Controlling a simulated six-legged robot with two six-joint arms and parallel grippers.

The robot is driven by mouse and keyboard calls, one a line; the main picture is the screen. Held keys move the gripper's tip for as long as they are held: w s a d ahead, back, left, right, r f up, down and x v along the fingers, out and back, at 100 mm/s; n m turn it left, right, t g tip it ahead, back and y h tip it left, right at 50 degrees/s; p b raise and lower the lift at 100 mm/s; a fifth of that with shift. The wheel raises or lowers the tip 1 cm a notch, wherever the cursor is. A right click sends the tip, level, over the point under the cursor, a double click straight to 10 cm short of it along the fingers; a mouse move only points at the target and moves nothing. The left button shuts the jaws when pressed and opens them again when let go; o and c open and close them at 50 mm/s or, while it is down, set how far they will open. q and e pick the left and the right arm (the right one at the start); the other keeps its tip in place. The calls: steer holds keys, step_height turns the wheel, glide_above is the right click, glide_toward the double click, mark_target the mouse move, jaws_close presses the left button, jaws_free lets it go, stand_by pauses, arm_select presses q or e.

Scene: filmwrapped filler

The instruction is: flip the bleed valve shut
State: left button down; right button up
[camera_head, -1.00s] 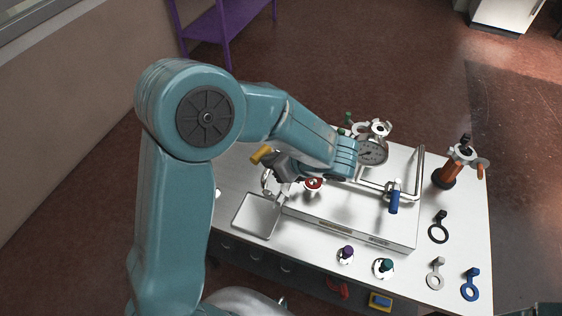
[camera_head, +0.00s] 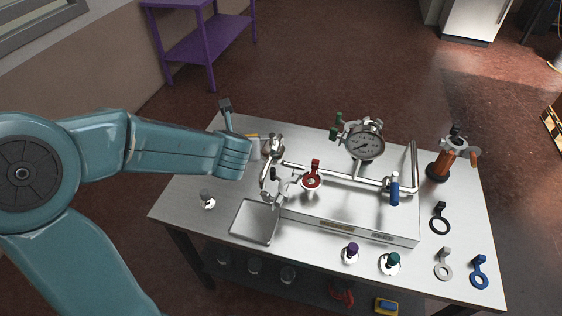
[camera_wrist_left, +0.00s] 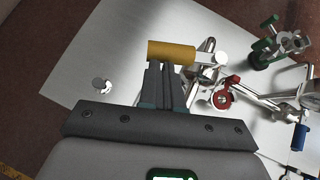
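A yellow handle (camera_head: 252,136) shows beside the silver pipework at the left end of the rig, partly hidden by my left arm; I take it as the bleed valve's lever. In the left wrist view the yellow handle (camera_wrist_left: 172,51) lies crosswise just beyond the fingertips of my left gripper (camera_wrist_left: 167,70). The dark fingers are close together with nothing seen between them. I cannot tell whether they touch the handle. In the head view my left forearm ends beside the valve, and the fingers cannot be made out. My right gripper is not in view.
A red-handled valve (camera_head: 314,172), a round gauge (camera_head: 364,146) and a blue handle (camera_head: 394,188) stand on the rig. A shallow tray (camera_head: 254,221) lies in front. Purple (camera_head: 350,252) and teal (camera_head: 391,262) knobs and loose ring tags (camera_head: 441,222) lie along the table.

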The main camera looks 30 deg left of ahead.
arm_select(q)
steer(key=shift+w+a+f+m+h+b, duration=0.15)
steer(key=shift+w+a+m+h, duration=0.15)
steer(key=shift+w+a, duration=0.25)
steer(key=shift+w+a+r+m+h+b, duration=0.1)
steer(key=shift+w+a+m+h+b, duration=0.15)
steer(key=shift+a, duration=0.4)
steer(key=shift+w+a, duration=0.1)
steer(key=shift+w, duration=0.05)
